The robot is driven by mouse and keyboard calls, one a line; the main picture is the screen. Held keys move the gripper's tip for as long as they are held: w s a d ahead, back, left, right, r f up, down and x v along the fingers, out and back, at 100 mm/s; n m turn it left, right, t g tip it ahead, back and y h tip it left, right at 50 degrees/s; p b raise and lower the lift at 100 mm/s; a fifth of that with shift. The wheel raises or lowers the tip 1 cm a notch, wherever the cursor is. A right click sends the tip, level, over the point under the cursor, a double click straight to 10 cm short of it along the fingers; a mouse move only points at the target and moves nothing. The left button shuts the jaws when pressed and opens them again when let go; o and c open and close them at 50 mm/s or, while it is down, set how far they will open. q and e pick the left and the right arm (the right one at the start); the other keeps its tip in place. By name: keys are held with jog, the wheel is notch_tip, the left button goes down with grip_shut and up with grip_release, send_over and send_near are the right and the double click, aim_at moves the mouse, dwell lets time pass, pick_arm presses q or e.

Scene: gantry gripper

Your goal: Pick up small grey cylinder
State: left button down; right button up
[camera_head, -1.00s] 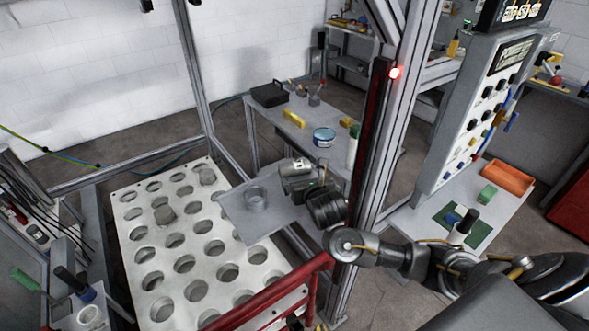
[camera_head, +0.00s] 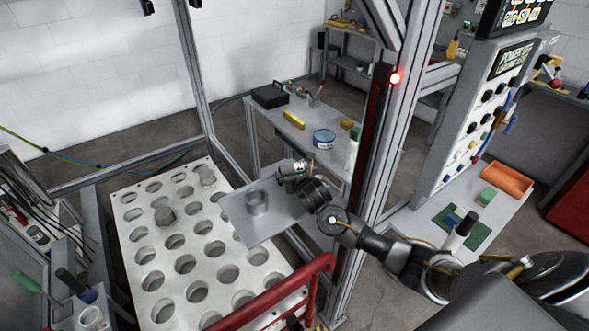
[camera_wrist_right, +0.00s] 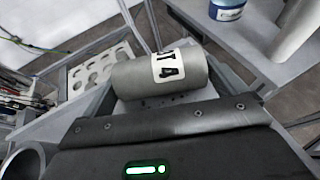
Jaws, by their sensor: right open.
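A small grey cylinder (camera_head: 256,203) stands upright on a grey plate (camera_head: 241,237) in the middle of the head view. A grey rounded rim (camera_wrist_right: 22,162) at the lower left of the right wrist view seems to be its top. My right gripper (camera_head: 291,176) is open, just right of and above the cylinder, apart from it. Its fingertips are hard to make out. A grey drum-shaped part with a white label (camera_wrist_right: 165,70) lies across the right wrist view; I cannot tell whether it belongs to my gripper. My left gripper is not in view.
A white board with round holes (camera_head: 185,245) lies to the left, with grey cylinders in some holes. A red rail (camera_head: 270,292) runs in front. A metal post (camera_head: 385,150) stands close behind my right arm. A side table (camera_head: 300,137) is behind.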

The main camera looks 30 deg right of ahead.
jog(key=shift+w+f, duration=0.1)
jog(key=shift+w, duration=0.1)
jog(key=c, duration=1)
jog(key=shift+o, duration=0.2)
jog(key=shift+r, duration=0.2)
